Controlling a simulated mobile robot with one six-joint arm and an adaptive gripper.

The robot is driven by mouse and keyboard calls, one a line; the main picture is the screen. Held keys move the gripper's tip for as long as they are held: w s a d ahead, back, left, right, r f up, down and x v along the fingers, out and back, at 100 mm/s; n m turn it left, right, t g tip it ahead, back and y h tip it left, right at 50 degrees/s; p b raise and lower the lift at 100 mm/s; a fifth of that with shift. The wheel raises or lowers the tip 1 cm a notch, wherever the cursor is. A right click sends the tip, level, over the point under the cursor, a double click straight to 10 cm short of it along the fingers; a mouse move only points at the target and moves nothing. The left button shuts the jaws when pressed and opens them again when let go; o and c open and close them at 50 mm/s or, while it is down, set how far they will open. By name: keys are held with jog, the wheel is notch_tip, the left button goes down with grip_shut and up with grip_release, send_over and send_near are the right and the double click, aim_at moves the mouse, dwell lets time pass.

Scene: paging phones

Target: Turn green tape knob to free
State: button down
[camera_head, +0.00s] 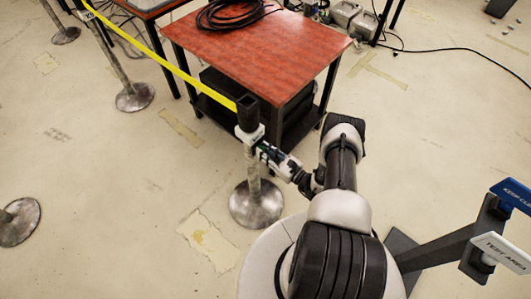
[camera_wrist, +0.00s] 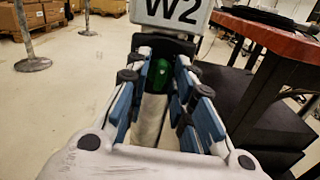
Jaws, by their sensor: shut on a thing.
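The green tape knob (camera_wrist: 160,75) sits under a white plate marked W2 (camera_wrist: 172,12) on a stanchion post (camera_wrist: 149,120). In the head view the post (camera_head: 252,175) stands upright on a round base (camera_head: 256,208), with a black head (camera_head: 247,112) on top. Yellow tape (camera_head: 165,62) runs from this head to the upper left. My gripper (camera_wrist: 161,68) reaches the post from the right and is shut on the knob, with a blue-padded finger on each side. In the head view my gripper (camera_head: 264,152) hides the knob.
A red-topped table (camera_head: 255,45) with coiled black cable (camera_head: 230,14) stands just behind the post. Another stanchion (camera_head: 134,97) is at upper left. A sign stand with blue and white signs (camera_head: 503,250) is at lower right. Floor to the left is mostly clear.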

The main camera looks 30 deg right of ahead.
jog(key=shift+n+b, duration=0.6)
jog(key=shift+n, duration=4.2)
jog(key=c, duration=1.7)
grip_release()
jog(key=v, duration=1.2)
